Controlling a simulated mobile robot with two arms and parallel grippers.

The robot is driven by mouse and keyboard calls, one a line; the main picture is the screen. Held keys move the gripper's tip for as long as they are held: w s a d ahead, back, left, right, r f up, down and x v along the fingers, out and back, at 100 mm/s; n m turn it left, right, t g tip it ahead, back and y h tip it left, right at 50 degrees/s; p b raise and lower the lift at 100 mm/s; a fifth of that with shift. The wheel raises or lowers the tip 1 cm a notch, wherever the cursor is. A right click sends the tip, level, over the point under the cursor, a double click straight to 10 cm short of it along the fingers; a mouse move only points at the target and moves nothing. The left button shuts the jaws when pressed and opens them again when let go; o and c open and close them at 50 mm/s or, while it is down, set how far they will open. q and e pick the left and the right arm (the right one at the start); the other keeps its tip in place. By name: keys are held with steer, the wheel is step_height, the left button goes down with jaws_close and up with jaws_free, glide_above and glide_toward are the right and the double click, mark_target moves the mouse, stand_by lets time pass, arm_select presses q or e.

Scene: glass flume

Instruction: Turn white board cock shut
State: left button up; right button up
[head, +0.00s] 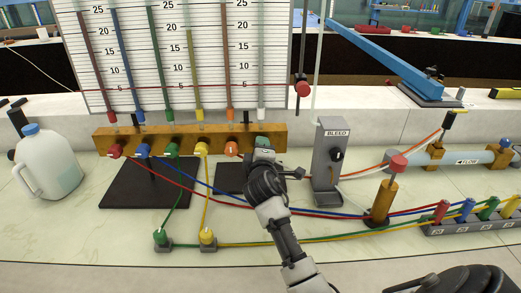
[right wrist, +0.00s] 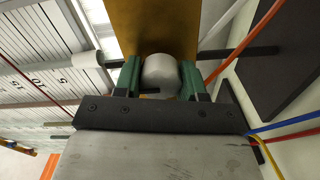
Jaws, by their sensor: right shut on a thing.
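The white cock (right wrist: 160,74) sits between the green fingers of my right gripper (right wrist: 160,82) in the right wrist view, with a finger touching each side. In the head view the right gripper (head: 262,148) is shut at the right end of the brass-coloured manifold bar (head: 190,139) and mostly hides the white cock. The bar's other cocks stand in a row to the left: red (head: 115,150), blue (head: 143,150), green (head: 172,150), yellow (head: 202,149) and orange (head: 232,148). How far the white cock is turned cannot be told. My left gripper is not in view.
The scaled tube board (head: 175,55) stands behind the bar. A brass post with a red top (head: 384,190) and coloured hoses stand at the right. A jug (head: 48,165) is far left.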

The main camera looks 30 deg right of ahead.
steer(key=o, duration=0.9)
steer(key=v, duration=1)
steer(key=shift+s+a+b, duration=0.3)
steer(key=shift+f, duration=0.2)
